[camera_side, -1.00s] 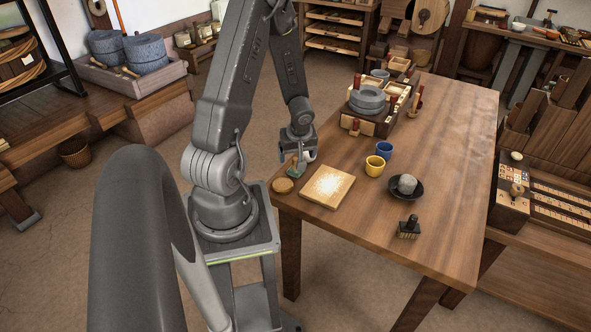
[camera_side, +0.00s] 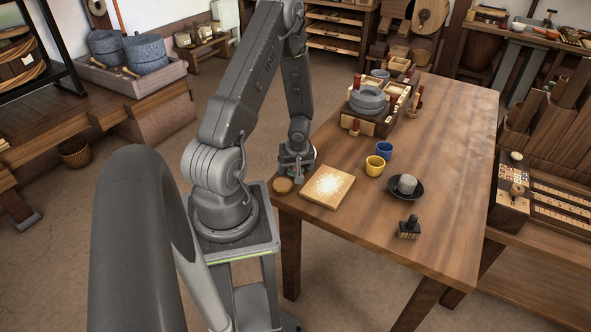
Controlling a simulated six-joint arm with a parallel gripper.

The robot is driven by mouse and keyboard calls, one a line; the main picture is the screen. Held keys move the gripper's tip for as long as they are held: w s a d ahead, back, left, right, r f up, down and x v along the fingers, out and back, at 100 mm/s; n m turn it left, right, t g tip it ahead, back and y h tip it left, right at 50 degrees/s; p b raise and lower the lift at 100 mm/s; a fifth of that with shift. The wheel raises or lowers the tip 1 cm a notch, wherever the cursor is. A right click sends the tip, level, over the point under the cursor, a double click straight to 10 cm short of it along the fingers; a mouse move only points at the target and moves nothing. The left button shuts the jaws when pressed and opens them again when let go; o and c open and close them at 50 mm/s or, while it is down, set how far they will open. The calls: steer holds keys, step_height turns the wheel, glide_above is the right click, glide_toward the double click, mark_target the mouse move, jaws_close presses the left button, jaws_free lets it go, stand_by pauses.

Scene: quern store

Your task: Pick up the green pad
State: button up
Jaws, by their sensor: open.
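The green pad (camera_side: 301,178) shows only as a small green patch at the table's near left corner. My gripper (camera_side: 297,170) is low over it and hides most of it. The jaws are open, with the fingers pointing down around the pad's place. I cannot tell whether they touch it.
A round tan piece (camera_side: 283,185) lies close to the left of my gripper. A wooden board (camera_side: 327,187) with pale powder lies just right. Farther right are a yellow cup (camera_side: 375,166), a blue cup (camera_side: 384,150), a dark bowl (camera_side: 418,191) with a grey stone and a black stamp (camera_side: 409,229).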

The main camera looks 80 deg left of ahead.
steer(key=shift+c, duration=0.3)
steer(key=c, duration=0.7)
steer(key=shift+c, duration=0.2)
steer(key=shift+r, duration=0.15)
